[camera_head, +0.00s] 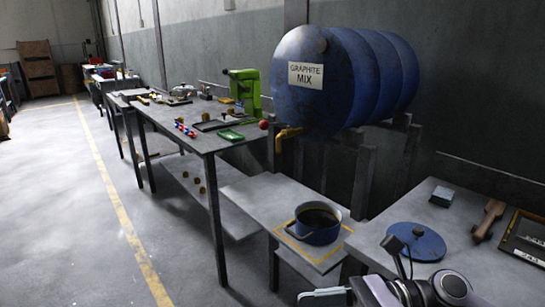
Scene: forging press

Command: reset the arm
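My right arm comes in at the bottom right corner. Its gripper (320,293) points left, low in the picture, with a pale finger part showing at the bottom edge. The frame edge cuts it off, so I cannot tell whether it is open or shut. No held object shows. It appears in front of and below the blue pot (318,232), which holds dark liquid and stands inside a yellow square marking on a low grey table (258,192). My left gripper is not in view.
A blue "GRAPHITE MIX" barrel (345,80) with a yellow tap (287,133) lies above the low table. At right, a bench holds a blue lid (416,241), brush (489,218) and tray (526,238). A long workbench (205,143) carries a green press (245,90). Floor at left is clear.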

